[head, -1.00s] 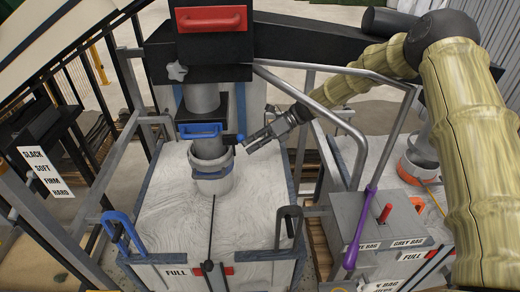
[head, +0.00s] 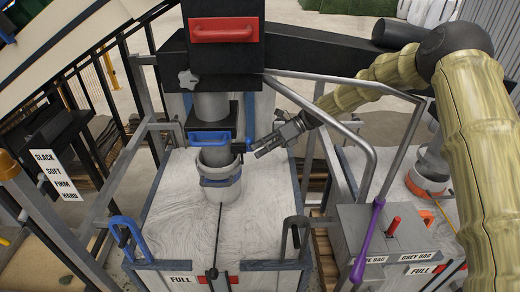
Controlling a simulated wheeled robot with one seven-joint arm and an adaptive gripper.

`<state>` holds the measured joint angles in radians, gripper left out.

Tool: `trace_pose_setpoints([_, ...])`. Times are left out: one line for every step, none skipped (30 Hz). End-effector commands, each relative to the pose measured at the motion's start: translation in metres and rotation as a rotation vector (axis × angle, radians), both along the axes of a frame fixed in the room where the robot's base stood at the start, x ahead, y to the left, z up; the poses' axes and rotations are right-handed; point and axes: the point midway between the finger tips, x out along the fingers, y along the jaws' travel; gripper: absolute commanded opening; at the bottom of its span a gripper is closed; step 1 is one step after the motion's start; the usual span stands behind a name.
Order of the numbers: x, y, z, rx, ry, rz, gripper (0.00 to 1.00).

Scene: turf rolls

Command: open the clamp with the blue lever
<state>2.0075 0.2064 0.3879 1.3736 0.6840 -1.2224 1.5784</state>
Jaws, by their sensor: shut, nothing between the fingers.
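The clamp with the blue lever (head: 209,139) sits around the grey spout (head: 212,106), above the white bag's collar (head: 221,183). The blue lever is a horizontal loop across the clamp's front. A dark blue end piece shows at the clamp's right side. My gripper (head: 257,154) is to the right of the clamp, its fingers pointing left toward that end piece. The fingers are shut and empty. A small gap seems to lie between the fingertips and the clamp, though contact is hard to judge.
A red handle (head: 223,30) is on the black housing above. A grey tubular rail (head: 345,135) bends close to my arm at right. A grey box (head: 375,240) with a red lever and a purple bar stands at lower right. A blue hook (head: 128,232) is at lower left.

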Motion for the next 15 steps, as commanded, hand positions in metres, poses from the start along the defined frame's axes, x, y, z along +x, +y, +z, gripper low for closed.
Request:
trace_pose_setpoints([0.001, 0.000, 0.003, 0.003, -0.004, -0.003, 0.00])
trace_pose_setpoints([0.000, -0.001, 0.001, 0.003, -0.004, -0.003, 0.00])
trace_pose_setpoints([-0.001, -0.001, -0.001, 0.003, -0.003, -0.003, 0.00])
trace_pose_setpoints([-0.003, -0.002, -0.003, 0.002, -0.003, -0.002, 0.00])
trace_pose_setpoints([-0.005, -0.002, -0.006, 0.003, -0.002, -0.002, 0.00])
trace_pose_setpoints([-0.008, -0.003, -0.010, 0.002, 0.000, 0.000, 0.00])
trace_pose_setpoints([-0.011, -0.003, -0.013, 0.002, 0.002, 0.001, 0.00])
trace_pose_setpoints([-0.014, -0.004, -0.017, 0.002, 0.003, 0.002, 0.00])
trace_pose_setpoints([-0.018, -0.005, -0.021, 0.001, 0.003, 0.004, 0.00])
trace_pose_setpoints([-0.021, -0.006, -0.025, 0.001, 0.003, 0.005, 0.00])
trace_pose_setpoints([-0.017, -0.010, -0.026, 0.001, -0.003, 0.003, 0.00])
trace_pose_setpoints([-0.013, -0.017, -0.024, 0.001, -0.004, 0.004, 0.00])
trace_pose_setpoints([-0.010, -0.022, -0.023, 0.000, -0.004, 0.003, 0.00])
trace_pose_setpoints([-0.008, -0.028, -0.020, 0.001, -0.003, 0.002, 0.00])
trace_pose_setpoints([-0.005, -0.036, -0.018, 0.001, -0.004, 0.001, 0.00])
